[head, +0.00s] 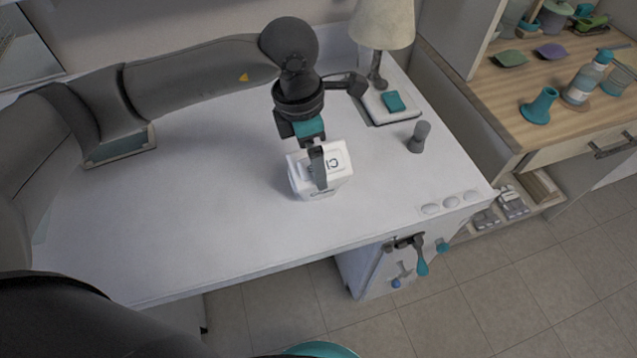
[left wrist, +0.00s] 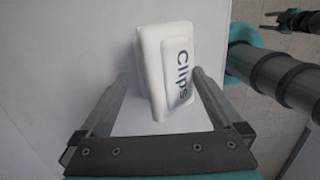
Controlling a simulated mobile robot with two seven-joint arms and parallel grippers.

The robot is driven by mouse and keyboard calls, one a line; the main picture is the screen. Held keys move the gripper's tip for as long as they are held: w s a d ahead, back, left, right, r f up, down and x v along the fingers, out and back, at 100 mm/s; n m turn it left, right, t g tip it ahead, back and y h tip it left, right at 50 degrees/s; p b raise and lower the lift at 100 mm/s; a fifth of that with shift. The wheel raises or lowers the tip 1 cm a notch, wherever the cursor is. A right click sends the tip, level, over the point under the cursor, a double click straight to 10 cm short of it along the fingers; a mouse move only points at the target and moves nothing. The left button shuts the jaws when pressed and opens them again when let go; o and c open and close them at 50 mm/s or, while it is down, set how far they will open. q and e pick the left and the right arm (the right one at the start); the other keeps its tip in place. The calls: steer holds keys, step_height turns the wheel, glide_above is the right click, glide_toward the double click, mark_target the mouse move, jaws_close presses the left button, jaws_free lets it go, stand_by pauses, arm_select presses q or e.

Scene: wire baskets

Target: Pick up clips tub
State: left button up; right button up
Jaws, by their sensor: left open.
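The clips tub (head: 331,181) is a white box with dark lettering, standing on the white table (head: 220,205) right of its middle. In the left wrist view the tub (left wrist: 158,75) reads "Clips" and sits between and a little beyond the two fingers. My left gripper (head: 318,170) is above the tub, and one finger hides part of its top in the head view. In the left wrist view the left gripper (left wrist: 160,78) is open, with a finger on either side of the tub. I cannot tell whether the fingers touch it.
A small grey cylinder (head: 419,136) stands right of the tub. A wooden counter (head: 515,85) holding bottles is at the right.

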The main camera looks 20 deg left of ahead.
arm_select(q)
steer(key=f, duration=0.3)
steer(key=d+f, duration=0.1)
steer(key=f, duration=0.2)
steer(key=shift+d+f+b, duration=0.1)
steer(key=shift+f+b, duration=0.05)
steer(key=shift+b, duration=0.25)
steer(key=shift+s+f, duration=0.2)
steer(key=shift+f, duration=0.4)
steer(key=c, duration=1.5)
steer(key=shift+w+r, duration=0.15)
steer(key=shift+r, duration=0.45)
step_height(320, 180, up, 19)
steer(key=p, duration=0.2)
steer(key=shift+w+r+p, duration=0.1)
steer(key=shift+w+p, duration=0.05)
steer(key=shift+p, duration=0.2)
jaws_close()
steer(key=s+a+f+m+g, duration=0.1)
steer(key=s+a+m, duration=0.1)
steer(key=m, duration=1)
steer(key=s+a+f+m+g+y, duration=0.1)
steer(key=s+a+m, duration=0.1)
steer(key=m, duration=1)
steer(key=shift+s+a+f+m, duration=0.2)
steer(key=shift+s+m, duration=0.2)
steer(key=shift+s, duration=0.4)
steer(key=shift+d+f, duration=0.1)
